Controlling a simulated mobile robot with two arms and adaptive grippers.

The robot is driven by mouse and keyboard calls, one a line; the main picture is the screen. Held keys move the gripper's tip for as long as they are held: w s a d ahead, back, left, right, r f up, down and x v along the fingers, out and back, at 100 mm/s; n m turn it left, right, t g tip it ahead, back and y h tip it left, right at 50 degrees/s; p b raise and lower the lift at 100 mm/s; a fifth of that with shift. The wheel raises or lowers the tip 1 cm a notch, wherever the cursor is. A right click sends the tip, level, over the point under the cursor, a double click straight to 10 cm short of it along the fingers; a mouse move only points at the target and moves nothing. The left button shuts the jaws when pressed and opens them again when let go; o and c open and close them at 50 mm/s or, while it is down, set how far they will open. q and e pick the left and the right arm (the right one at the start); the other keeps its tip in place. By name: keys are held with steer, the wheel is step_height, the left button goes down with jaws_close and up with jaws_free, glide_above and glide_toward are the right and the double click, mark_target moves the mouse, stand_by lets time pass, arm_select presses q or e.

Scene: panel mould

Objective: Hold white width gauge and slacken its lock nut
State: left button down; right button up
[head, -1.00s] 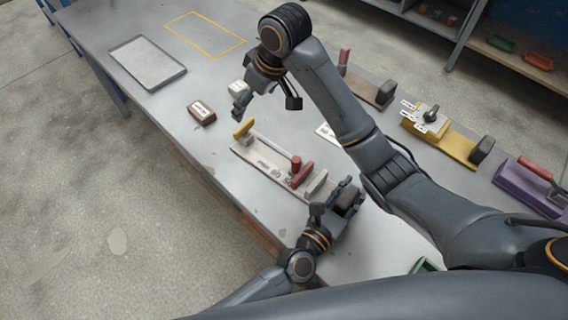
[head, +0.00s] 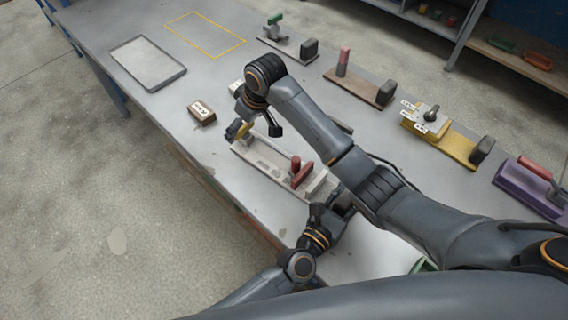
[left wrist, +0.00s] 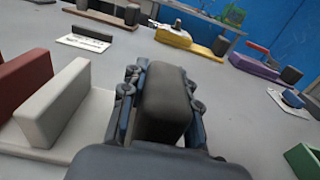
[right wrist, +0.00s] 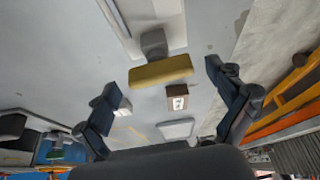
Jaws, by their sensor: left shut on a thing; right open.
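The white width gauge (head: 268,157) lies on the grey bench, with a red upright piece (head: 297,172) on it. At its far left end is a yellow bar-shaped lock nut (head: 243,131), which also shows in the right wrist view (right wrist: 160,71). My right gripper (head: 255,131) is open, its fingers apart on either side of the yellow nut and not visibly touching it. My left gripper (head: 333,209) is shut on the dark grip block (left wrist: 166,100) at the gauge's near end. In the head view that block is mostly hidden by my arms.
A brown labelled block (head: 201,112) and a white block (head: 236,87) lie beyond the nut. Brown (head: 358,88), yellow (head: 440,142) and purple (head: 530,190) gauges stand along the right side. A grey tray (head: 147,62) and a yellow-outlined area (head: 205,35) are at the far left.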

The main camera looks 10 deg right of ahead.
steer(key=c, duration=1.2)
steer(key=shift+o, duration=0.2)
